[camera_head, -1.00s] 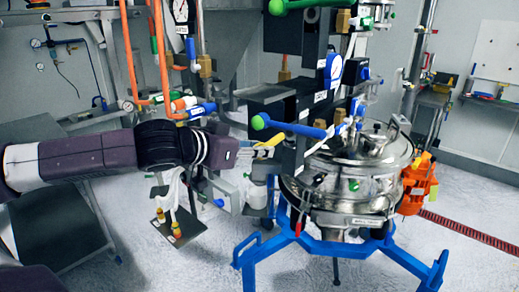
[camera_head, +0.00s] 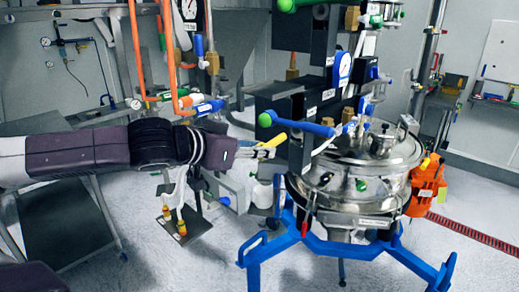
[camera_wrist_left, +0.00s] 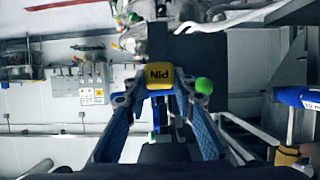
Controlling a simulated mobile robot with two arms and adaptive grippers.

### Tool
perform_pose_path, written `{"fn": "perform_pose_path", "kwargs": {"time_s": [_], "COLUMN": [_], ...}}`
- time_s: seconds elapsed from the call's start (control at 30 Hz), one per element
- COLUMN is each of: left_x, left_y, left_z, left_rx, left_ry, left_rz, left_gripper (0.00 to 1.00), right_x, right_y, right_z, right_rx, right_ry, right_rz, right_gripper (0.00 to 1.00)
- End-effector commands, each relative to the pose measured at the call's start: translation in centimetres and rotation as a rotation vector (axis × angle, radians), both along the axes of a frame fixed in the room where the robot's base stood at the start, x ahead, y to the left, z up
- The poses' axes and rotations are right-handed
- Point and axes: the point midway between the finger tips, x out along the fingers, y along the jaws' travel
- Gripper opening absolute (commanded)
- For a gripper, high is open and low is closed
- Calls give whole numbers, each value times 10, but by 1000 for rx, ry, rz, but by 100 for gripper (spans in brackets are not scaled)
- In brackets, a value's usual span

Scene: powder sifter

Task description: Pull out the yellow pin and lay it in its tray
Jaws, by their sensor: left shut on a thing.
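My left gripper (camera_head: 268,149) reaches in from the left and is shut on the yellow pin (camera_head: 274,141), just left of the sifter's dark upright. In the left wrist view the pin's yellow head (camera_wrist_left: 159,76), marked "PIN", sits between the two fingertips of the left gripper (camera_wrist_left: 160,84). The pin's shaft is hidden, so I cannot tell whether it still sits in its hole. The steel sifter (camera_head: 365,165) stands to the right on a blue frame. I cannot make out the pin's tray for sure. My right gripper is not in view.
A small dark stand (camera_head: 190,232) with yellow-ended items is below my arm. Orange hoses (camera_head: 138,70) hang behind the arm. A dark table (camera_head: 70,220) is at left.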

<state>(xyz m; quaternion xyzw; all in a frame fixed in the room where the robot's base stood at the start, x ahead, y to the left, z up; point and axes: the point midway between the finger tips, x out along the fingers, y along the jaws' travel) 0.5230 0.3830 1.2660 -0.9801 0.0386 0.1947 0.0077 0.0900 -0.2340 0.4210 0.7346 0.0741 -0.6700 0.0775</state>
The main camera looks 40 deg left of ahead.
Motion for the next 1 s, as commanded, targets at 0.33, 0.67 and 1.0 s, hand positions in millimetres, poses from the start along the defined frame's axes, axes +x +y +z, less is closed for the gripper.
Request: {"fn": "perform_pose_path", "kwargs": {"time_s": [0.33,0.67,1.0], "left_x": [-2,-22,-42], "left_y": [0,2,4], "left_z": [0,0,1], "left_rx": [1,2,2], "left_ry": [-1,0,-1], "left_rz": [1,1,2], "left_gripper": [0,0,0], "right_x": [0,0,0], "right_y": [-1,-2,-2], "right_z": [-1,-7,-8], "right_rx": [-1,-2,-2], "right_ry": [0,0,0], "right_rz": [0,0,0], "right_gripper": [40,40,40]}}
